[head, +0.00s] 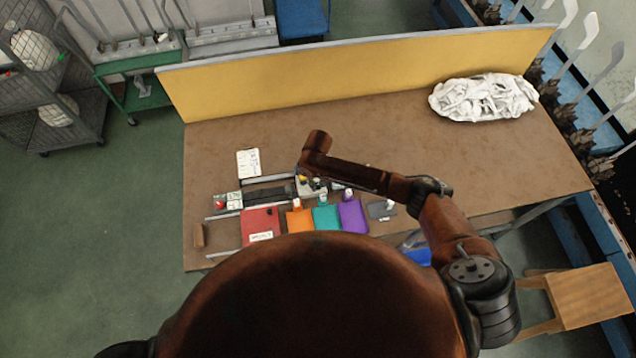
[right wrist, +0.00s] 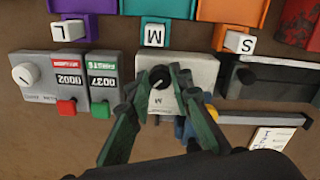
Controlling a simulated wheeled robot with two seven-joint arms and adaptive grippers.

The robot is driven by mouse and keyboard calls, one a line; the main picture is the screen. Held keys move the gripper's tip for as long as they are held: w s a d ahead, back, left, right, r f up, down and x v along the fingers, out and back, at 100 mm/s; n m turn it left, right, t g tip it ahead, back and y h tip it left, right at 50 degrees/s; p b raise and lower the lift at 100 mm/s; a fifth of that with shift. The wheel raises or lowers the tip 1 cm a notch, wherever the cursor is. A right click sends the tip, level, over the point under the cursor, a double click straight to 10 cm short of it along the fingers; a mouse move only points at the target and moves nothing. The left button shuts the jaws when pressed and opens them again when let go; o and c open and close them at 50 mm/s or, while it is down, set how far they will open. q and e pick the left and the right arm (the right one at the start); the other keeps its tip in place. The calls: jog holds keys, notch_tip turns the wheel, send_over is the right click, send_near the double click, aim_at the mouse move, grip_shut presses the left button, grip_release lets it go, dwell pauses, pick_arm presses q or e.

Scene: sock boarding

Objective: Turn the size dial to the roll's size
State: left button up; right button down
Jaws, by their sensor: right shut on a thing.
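The size dial (right wrist: 158,76) is a round knob on a pale box (right wrist: 195,68) in the right wrist view, with a letter M printed beside the knob. My right gripper (right wrist: 158,80) is shut on the dial, a green finger on each side of it. The fingers hide part of the knob, so its exact pointing is hard to read. I cannot pick out the roll. My left gripper is not in view.
Purple (head: 352,216), teal (head: 326,218) and orange (head: 299,222) bins carry L, M and S tags. A red bin (head: 260,226) stands beside them. A grey counter box (right wrist: 45,75) is next to the dial box. A white bundle (head: 483,98) lies far right; the table's middle is clear.

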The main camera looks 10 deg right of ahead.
jog(key=n+p, duration=0.2)
jog(key=n, duration=0.1)
jog(key=shift+r, duration=0.15)
jog(key=n+p, duration=0.2)
jog(key=n, duration=0.3)
jog(key=shift+w+d, duration=0.1)
jog(key=n, duration=0.4)
jog(key=shift+n, duration=0.3)
jog(key=n, duration=0.5)
jog(key=shift+w, duration=0.1)
jog(key=shift+n, duration=0.3)
jog(key=c, duration=1.7)
grip_release()
jog(key=shift+c, duration=0.2)
